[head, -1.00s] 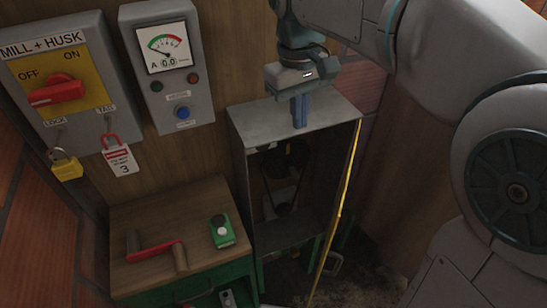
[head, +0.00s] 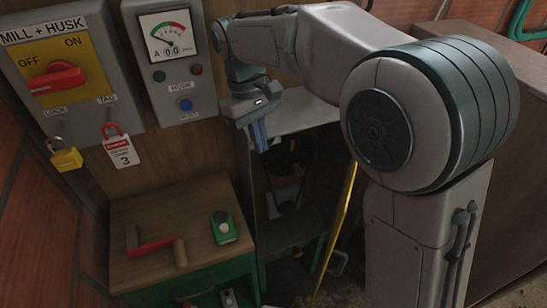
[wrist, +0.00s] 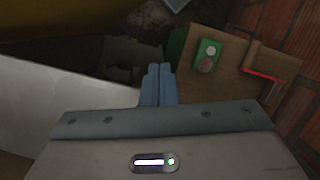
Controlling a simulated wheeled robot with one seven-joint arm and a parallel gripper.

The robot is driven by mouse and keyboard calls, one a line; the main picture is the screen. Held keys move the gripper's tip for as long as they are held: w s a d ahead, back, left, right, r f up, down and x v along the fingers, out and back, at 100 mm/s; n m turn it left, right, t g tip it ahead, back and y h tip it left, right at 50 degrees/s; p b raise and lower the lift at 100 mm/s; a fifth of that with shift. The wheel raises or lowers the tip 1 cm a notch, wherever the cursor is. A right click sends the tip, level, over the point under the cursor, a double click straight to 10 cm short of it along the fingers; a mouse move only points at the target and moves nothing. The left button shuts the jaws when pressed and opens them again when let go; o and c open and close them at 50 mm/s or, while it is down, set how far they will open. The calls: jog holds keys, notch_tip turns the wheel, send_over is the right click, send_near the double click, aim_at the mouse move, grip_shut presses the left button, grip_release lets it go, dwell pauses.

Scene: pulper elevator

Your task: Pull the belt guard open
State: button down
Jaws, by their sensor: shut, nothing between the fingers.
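The belt guard is a grey box with a pale top (head: 302,112) and a door (head: 337,232) seen nearly edge-on as a yellow strip. The door stands swung out on the right, and the dark interior with a belt and pulley (head: 285,190) shows. A handle (head: 338,262) shows low beside the door. My gripper (head: 259,138) is shut and empty, pointing down at the left front corner of the box top. In the wrist view my shut fingers (wrist: 158,72) are beside the pale box top (wrist: 70,98). I cannot tell whether they touch it.
A switch box (head: 90,90) with a padlock (head: 66,158) and a meter box (head: 175,85) hang on the wall behind. My arm covers the right side.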

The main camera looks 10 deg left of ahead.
jog(key=shift+s+d+f+p, duration=0.3)
jog(key=shift+s+d+f, duration=0.4)
jog(key=shift+d, duration=0.2)
jog(key=shift+s+d+f+p, duration=0.25)
jog(key=shift+s+d+f, duration=0.3)
jog(key=shift+s+d, duration=0.3)
jog(key=shift+d, duration=0.1)
